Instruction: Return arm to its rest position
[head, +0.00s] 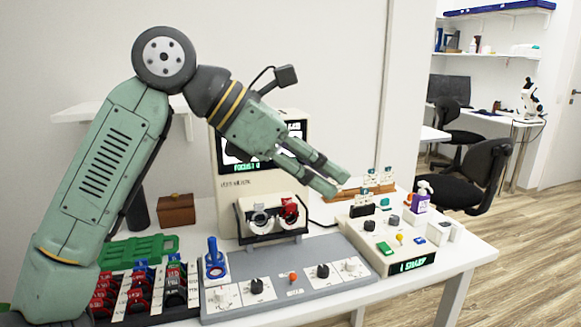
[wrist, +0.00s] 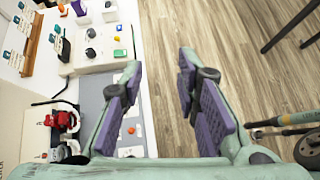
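My gripper (head: 338,182) hangs in the air above the table, reaching right and downward in front of the white eye-test machine (head: 231,196). Its two fingers, with purple pads, also show in the wrist view (wrist: 160,65). They stand apart with nothing between them, so the gripper is open and empty. My arm is raised and bent over the left part of the table. The gripper touches nothing that I can see. Part of the machine's screen (head: 236,158) is hidden behind the gripper.
Below are a grey panel (head: 312,287) with knobs, a blue joystick (head: 214,262) and a trial frame with a red lens (head: 290,208). A lens tray (head: 134,308) and green case (head: 137,250) lie left. A button box (head: 375,250) stands right. Floor (wrist: 225,30) is open beyond the edge.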

